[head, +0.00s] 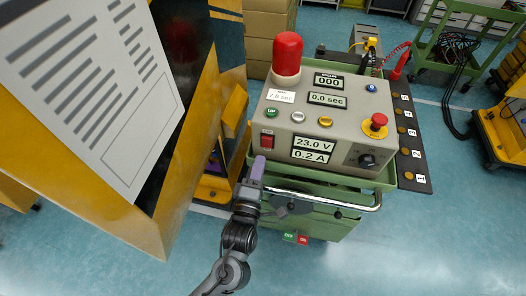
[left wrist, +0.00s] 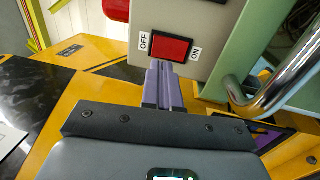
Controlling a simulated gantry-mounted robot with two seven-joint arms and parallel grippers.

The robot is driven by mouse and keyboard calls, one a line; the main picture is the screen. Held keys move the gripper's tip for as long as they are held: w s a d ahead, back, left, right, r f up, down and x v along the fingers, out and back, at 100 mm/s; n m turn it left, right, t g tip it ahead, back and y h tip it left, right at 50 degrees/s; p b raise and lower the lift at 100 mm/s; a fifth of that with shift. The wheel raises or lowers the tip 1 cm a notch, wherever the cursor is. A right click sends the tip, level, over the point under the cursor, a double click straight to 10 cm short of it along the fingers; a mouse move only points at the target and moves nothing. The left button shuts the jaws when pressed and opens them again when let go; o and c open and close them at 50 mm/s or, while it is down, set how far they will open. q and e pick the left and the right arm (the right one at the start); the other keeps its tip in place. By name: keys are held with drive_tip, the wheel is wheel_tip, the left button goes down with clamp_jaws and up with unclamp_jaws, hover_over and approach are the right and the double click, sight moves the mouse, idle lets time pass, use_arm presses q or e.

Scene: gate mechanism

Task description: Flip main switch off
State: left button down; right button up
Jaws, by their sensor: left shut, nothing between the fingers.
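The main switch is a red rocker (head: 268,141) in a black frame at the left edge of the beige control box (head: 312,115). In the left wrist view the red rocker (left wrist: 173,49) sits between an OFF label on its left and an ON label on its right. My left gripper (head: 257,170) has purple fingers, shut with nothing between them. Its fingertips (left wrist: 161,68) are just below the switch, near its lower left edge; I cannot tell whether they touch. My right gripper is not in view.
A chrome handle (head: 325,201) runs along the front of the green cart. A large red lamp (head: 287,54) and a red stop button (head: 378,122) are on the box. A yellow and black machine with a paper sign (head: 88,85) stands at the left.

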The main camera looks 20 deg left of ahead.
sight(266, 141)
use_arm(q)
drive_tip(key=shift+b+x, duration=0.55)
drive_tip(key=shift+x, duration=1.9)
drive_tip(key=shift+w+a+g+p, duration=0.15)
drive_tip(key=shift+g+p, duration=0.25)
drive_tip(key=shift+p, duration=0.65)
drive_tip(key=shift+r, duration=0.1)
